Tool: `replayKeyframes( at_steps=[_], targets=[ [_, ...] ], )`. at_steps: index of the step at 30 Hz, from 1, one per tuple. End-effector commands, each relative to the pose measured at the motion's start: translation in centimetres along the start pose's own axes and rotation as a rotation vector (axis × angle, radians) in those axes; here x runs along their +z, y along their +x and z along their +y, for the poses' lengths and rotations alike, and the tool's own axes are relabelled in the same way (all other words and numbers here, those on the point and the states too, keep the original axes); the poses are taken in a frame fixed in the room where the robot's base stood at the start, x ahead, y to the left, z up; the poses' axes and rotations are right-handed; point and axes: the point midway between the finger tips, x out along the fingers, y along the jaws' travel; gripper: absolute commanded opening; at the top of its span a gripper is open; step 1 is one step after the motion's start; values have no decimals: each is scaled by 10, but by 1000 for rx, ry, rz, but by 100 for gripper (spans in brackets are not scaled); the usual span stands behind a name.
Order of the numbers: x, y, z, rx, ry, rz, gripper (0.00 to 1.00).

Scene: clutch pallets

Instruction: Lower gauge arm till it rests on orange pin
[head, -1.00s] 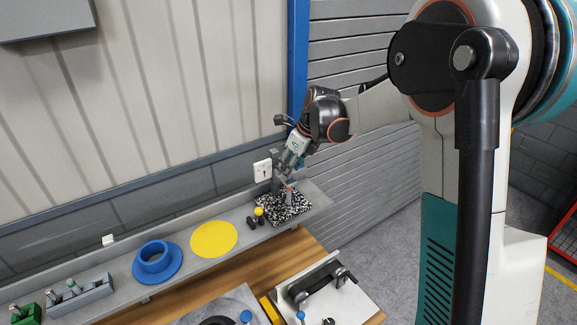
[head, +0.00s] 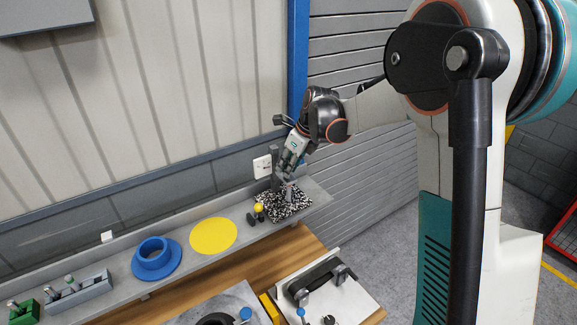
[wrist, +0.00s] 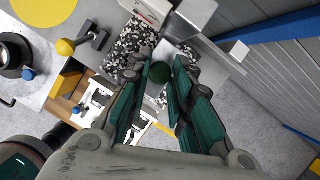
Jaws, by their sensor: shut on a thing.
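The gauge stand has a grey upright post (head: 275,170) on a black-and-white speckled base (head: 287,208), at the right end of the grey shelf in the head view. My gripper (head: 290,170) reaches down beside the post, above the base. In the wrist view, my gripper (wrist: 164,72) has its green-padded fingers closed around a round dark green knob (wrist: 160,73). A grey metal part (wrist: 192,14) of the stand lies just beyond the fingertips. The fingers hide much of the gauge arm. I cannot make out the orange pin clearly, nor whether the arm touches it.
A yellow-knobbed dark lever (head: 258,208) stands left of the base. A yellow disc (head: 213,235) and a blue flanged ring (head: 157,268) lie further left on the shelf.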

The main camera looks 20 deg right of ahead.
Motion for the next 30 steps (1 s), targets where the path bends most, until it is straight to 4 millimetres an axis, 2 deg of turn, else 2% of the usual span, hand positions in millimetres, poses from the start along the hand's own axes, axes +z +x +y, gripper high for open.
replayKeyframes(
  at_steps=[2,10,11,13,24,30],
  targets=[
    [-2,6,0,0,0,0,0],
    [-2,4,0,0,0,1,0],
    [-2,4,0,0,0,1,25],
    [-2,4,0,0,0,1,41],
    [-2,2,0,0,0,0,41],
    [-2,-20,0,0,0,0,41]
  ],
)
